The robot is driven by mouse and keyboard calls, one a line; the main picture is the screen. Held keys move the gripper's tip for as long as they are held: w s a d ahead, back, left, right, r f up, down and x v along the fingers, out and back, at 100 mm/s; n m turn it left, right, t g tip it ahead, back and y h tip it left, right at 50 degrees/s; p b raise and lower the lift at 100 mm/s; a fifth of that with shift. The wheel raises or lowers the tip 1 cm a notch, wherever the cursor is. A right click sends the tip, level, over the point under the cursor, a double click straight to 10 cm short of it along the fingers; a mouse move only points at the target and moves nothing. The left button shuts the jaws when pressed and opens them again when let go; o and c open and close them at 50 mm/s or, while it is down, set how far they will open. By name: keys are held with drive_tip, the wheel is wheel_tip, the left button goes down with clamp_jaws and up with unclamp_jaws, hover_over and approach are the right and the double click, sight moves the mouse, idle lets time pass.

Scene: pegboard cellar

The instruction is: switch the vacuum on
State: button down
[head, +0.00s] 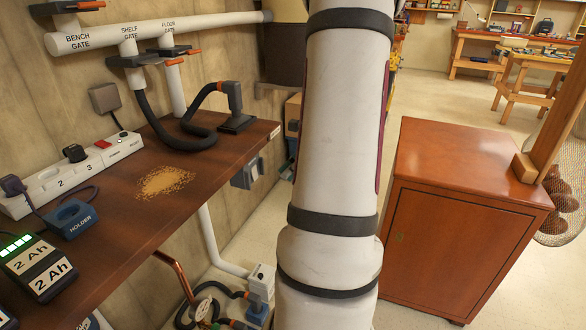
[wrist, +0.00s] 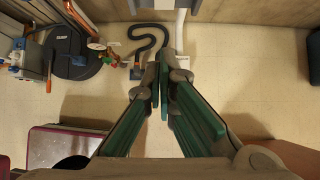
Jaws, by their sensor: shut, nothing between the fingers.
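My gripper (wrist: 163,72) is shut and empty in the wrist view, its fingers pointing down over the pale floor. My arm crosses the middle of the head view; the gripper itself is not seen there. No part is clearly marked as the vacuum. A round dark lidded body (wrist: 78,52) stands at the left in the wrist view, left of the gripper. A dark hose (wrist: 146,42) lies right of it, beyond the fingertips. In the head view, a white power strip (head: 48,187) on the bench has a small red switch (head: 103,144). Its state is too small to read.
The brown bench (head: 115,235) bears sawdust (head: 165,182) and a nozzle hose (head: 205,95). White pipe (head: 160,28) with labelled gates runs along the wall. A red-brown cabinet (head: 450,230) stands right of my arm. Open floor (head: 445,105) lies behind it.

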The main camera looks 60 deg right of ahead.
sight(255, 173)
drive_tip(key=w+f+b, duration=0.1)
drive_tip(key=w+f, duration=0.3)
drive_tip(key=w, duration=0.2)
drive_tip(key=shift+w+a+b, duration=0.25)
drive_tip(key=shift+w+b, duration=0.1)
drive_tip(key=shift+w, duration=0.1)
drive_tip(key=shift+w+f, duration=0.15)
drive_tip(key=shift+w, duration=0.1)
